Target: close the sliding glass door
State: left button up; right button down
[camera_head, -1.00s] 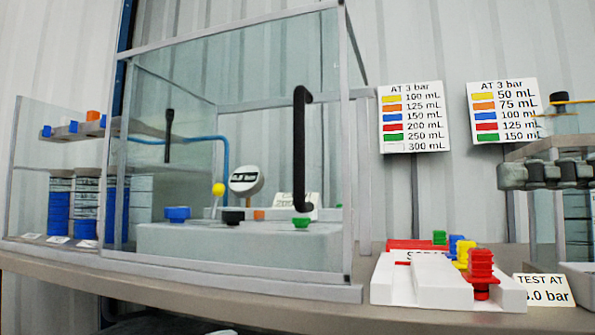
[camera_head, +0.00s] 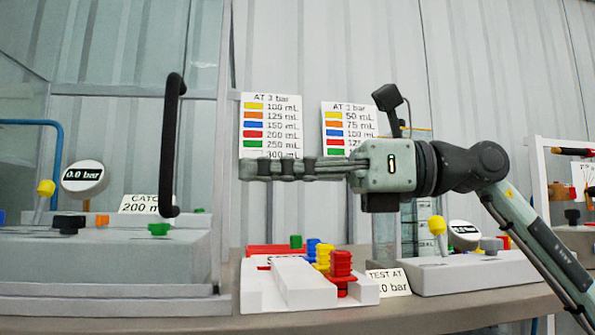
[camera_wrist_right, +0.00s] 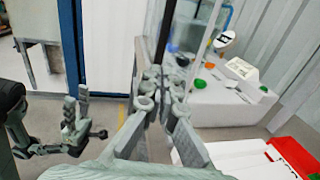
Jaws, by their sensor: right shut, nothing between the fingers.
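The sliding glass door's clear pane is hard to make out in the head view. Its long black upright handle (camera_head: 172,145) stands in front of the left enclosure. My right gripper (camera_head: 244,168) reaches in from the right, fingers pointing left, level with the handle's lower half and a little right of it. Its fingers are together and empty. In the right wrist view the fingertips (camera_wrist_right: 160,80) are close to a dark upright bar, likely the handle (camera_wrist_right: 165,30), beside a glass pane; contact is unclear. My left gripper (camera_wrist_right: 78,122) appears at the left there, its jaws unclear.
A white holder (camera_head: 290,285) with coloured plugs stands on the bench below my right gripper. Two signs, one on the left (camera_head: 271,125), hang behind it. A pump (camera_head: 100,265) with a gauge sits at left, and another pump (camera_head: 480,268) at right.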

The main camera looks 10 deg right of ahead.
aim_at(173, 170)
jog(key=a, duration=0.3)
jog(key=w+a, duration=0.1)
jog(key=a, duration=0.3)
jog(key=shift+w+b, duration=0.2)
jog(key=shift+b, duration=0.15)
jog(key=shift+a, duration=0.1)
